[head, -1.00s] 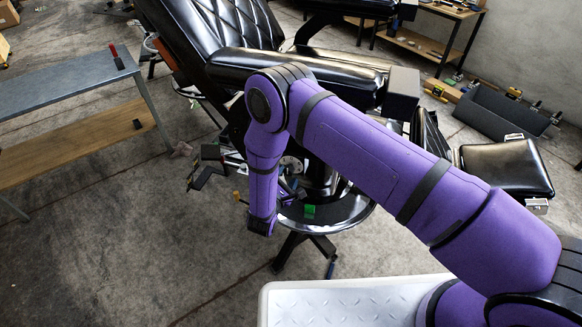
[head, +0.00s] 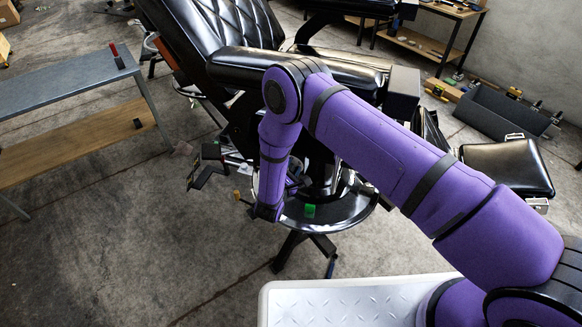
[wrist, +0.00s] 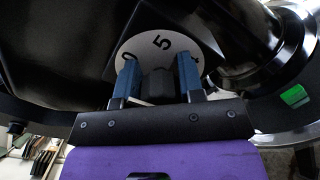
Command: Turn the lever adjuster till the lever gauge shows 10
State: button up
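The lever gauge (wrist: 143,47) is a pale round dial under the chair in the wrist view. Its 0 and 5 show, and a partly hidden mark shows at its right edge behind a finger. A dark block, which looks like the lever adjuster (wrist: 158,84), stands in front of the dial. My gripper (wrist: 158,70) has one blue finger on each side of this block. The fingers are apart, and I cannot tell whether they press on it. No pointer reading is clear. In the head view my arm hides the gauge and the adjuster.
The black barber chair (head: 205,25) stands over the gripper. A green block (head: 309,210) lies on its round base, right of my gripper. A grey table (head: 62,80) stands at left. The floor at front left is clear.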

jog(key=shift+n, duration=0.4)
jog(key=n, duration=0.2)
jog(key=shift+a+n, duration=0.1)
jog(key=shift+n, duration=0.3)
jog(key=n, duration=0.4)
jog(key=shift+n, duration=0.3)
jog(key=n, duration=0.3)
jog(key=shift+n, duration=0.4)
jog(key=n, duration=0.3)
jog(key=shift+n+t, duration=0.3)
jog(key=shift+n, duration=0.1)
jog(key=n, duration=0.5)
jog(key=shift+n+y, duration=0.3)
jog(key=shift+y, duration=0.1)
jog(key=n, duration=0.5)
jog(key=shift+f+n, duration=0.1)
jog(key=shift+n, duration=0.2)
